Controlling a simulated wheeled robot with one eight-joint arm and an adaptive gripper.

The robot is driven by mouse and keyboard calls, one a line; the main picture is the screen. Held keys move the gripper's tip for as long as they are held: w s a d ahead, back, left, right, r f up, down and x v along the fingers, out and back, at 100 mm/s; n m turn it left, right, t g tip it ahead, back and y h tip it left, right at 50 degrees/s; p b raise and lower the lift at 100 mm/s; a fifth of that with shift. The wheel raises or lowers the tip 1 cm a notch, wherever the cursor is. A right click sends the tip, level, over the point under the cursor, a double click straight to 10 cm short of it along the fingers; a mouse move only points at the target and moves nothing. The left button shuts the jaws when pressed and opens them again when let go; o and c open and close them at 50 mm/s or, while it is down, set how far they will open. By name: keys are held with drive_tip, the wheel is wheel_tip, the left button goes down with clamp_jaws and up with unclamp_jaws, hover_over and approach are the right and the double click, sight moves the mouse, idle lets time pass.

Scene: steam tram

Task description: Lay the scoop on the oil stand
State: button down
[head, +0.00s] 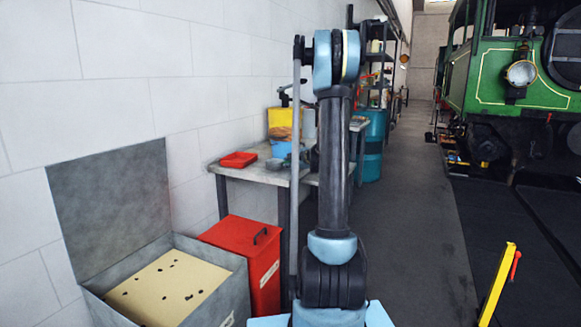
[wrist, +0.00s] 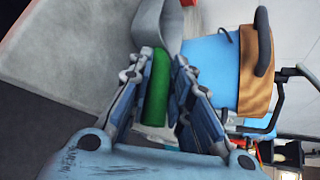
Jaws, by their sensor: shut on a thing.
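In the wrist view my gripper (wrist: 158,68) is shut on the green handle of the scoop (wrist: 157,98). The scoop's grey metal end points away from the fingers, toward the top of the picture. A grey flat top fills the left of that view below the scoop; I cannot tell whether they touch. In the head view a grey metal stand (head: 226,170) stands against the wall, and it may be the oil stand.
A red tray (head: 238,159) and a yellow container (head: 280,118) are on the grey stand. A red lidded bin (head: 264,275) and an open grey sand box (head: 237,290) stand in front. A blue drum (head: 374,150) is beyond.

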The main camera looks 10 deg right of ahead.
drive_tip(key=shift+w+d+f, duration=0.15)
drive_tip(key=shift+f, duration=0.1)
drive_tip(key=c, duration=1.8)
unclamp_jaws()
drive_tip(key=shift+o, duration=0.2)
drive_tip(key=v, duration=1.1)
drive_tip(key=s+a+f+n+g, duration=0.25)
drive_tip(key=s+a+n, duration=0.25)
drive_tip(key=s, duration=0.6)
drive_tip(key=s+a+f+n+g, duration=0.1)
drive_tip(key=s+a+n+g, duration=0.35)
drive_tip(key=s, duration=0.75)
drive_tip(key=s+f+n+g+h, duration=0.1)
drive_tip(key=s+f+n, duration=0.3)
drive_tip(key=s, duration=0.8)
drive_tip(key=s+d+f+n+g+h, duration=0.1)
drive_tip(key=s+f+n+h, duration=0.3)
drive_tip(key=s, duration=0.8)
drive_tip(key=shift+d+f+n+g, duration=0.3)
drive_tip(key=shift+f+n+g, duration=0.1)
drive_tip(key=shift+f+n, duration=0.3)
